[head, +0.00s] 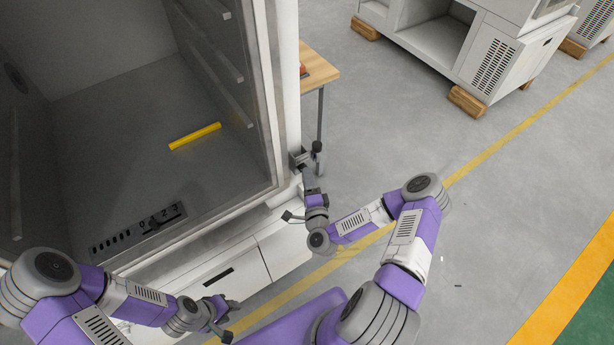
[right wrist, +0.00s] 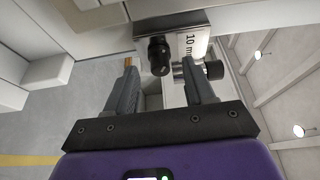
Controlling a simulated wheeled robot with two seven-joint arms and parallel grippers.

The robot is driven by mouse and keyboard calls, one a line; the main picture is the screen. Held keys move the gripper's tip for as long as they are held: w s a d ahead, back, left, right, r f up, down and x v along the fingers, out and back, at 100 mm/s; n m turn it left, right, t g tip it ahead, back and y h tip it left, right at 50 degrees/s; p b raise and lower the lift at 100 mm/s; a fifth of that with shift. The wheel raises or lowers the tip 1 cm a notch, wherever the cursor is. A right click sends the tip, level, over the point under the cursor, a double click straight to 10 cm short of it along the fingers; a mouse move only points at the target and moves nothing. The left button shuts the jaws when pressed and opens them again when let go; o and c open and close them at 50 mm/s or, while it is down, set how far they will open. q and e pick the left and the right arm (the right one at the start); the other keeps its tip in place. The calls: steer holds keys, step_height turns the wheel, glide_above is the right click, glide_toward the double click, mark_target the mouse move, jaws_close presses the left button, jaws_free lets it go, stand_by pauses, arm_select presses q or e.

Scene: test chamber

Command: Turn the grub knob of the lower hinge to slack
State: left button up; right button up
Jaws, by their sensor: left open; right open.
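The lower hinge (head: 298,158) is a grey metal bracket at the bottom corner of the chamber's front post, with a dark knob (head: 317,147) on its right side. In the right wrist view its plate (right wrist: 188,42) carries a "10 mm" label. One black ribbed knob (right wrist: 158,54) shows between the open fingers of my right gripper (right wrist: 157,68), with gaps on both sides. A second black knob (right wrist: 213,70) on a silver shaft sits right of the right finger, partly hidden. I cannot tell which is the grub knob. My left gripper (head: 224,318) is open and empty, low in front of the chamber.
The chamber interior (head: 110,110) is open to view, with a yellow bar (head: 195,136) on its floor. A white drawer front (head: 222,278) lies below. A wooden-topped table (head: 318,70) stands behind the hinge. Grey floor (head: 410,120) to the right is clear.

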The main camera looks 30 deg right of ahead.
steer(key=v, duration=0.5)
steer(key=shift+s+a, duration=0.1)
steer(key=shift+s, duration=0.2)
